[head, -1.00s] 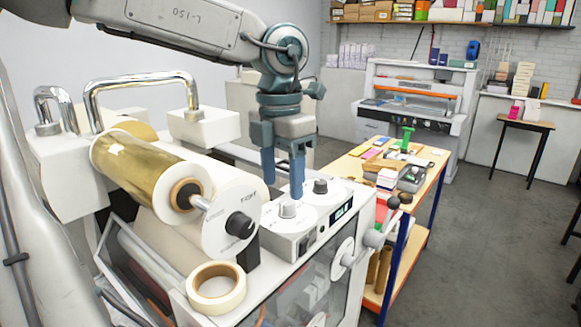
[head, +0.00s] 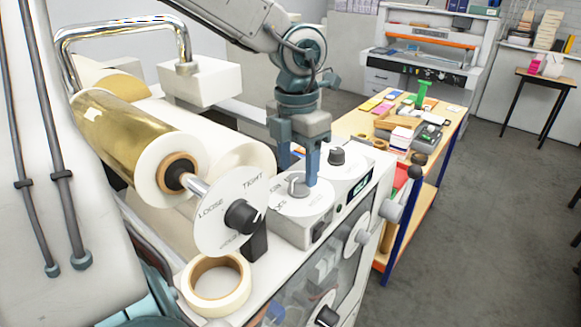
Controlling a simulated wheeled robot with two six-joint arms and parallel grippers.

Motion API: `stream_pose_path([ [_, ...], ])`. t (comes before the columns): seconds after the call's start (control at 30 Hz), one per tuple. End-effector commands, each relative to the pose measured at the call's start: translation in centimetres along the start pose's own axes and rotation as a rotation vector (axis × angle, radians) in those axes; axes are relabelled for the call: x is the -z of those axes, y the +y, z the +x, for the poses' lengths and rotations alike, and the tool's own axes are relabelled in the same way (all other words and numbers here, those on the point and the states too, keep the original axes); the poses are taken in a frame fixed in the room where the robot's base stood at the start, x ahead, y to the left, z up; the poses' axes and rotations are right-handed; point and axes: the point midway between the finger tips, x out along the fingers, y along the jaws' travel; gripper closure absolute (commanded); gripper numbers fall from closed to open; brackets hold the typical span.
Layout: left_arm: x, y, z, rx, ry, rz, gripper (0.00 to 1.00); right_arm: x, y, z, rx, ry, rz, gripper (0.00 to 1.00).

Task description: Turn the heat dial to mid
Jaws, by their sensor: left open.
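A laminating machine's white control box (head: 290,232) carries two round dials on white discs. The disc lettering is too small to tell surely which is the heat dial. My left gripper (head: 299,172) points down, open, with its fingers on either side of the nearer knob. I cannot tell whether they touch it. The fingers hide part of that disc. My right gripper is not in view.
A gold foil roll (head: 125,135) and a black tension knob (head: 243,217) marked TIGHT and LOOSE stand left of the dials. A tape roll (head: 217,284) lies in front. A cluttered workbench (head: 450,125) stands behind right. Open floor lies at the right.

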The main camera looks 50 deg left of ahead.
Motion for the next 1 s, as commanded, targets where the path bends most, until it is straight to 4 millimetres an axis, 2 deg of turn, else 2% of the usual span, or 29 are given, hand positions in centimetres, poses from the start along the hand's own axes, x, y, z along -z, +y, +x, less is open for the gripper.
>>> stream_pose_path([
  [0.17, -0.2, -0.3, 1.3, 0.000, 0.000, 0.003, 0.45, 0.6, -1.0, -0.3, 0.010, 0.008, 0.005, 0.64],
  [0.47, -0.3, -0.3, 1.6, 0.000, -0.001, 0.003, 0.45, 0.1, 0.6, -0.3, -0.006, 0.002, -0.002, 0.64],
  [0.57, -0.3, -0.3, 1.5, 0.000, -0.001, 0.003, 0.61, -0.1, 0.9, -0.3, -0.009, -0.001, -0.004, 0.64],
  [0.7, -0.3, -0.3, 1.5, 0.001, -0.001, 0.003, 0.89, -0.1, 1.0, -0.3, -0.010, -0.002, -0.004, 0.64],
  [0.87, -0.3, -0.3, 1.5, 0.001, -0.001, 0.020, 0.90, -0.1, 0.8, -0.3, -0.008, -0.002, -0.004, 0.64],
  [1.0, -0.3, -0.3, 1.5, 0.001, 0.002, 0.119, 0.90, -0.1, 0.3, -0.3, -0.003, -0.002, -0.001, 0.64],
])
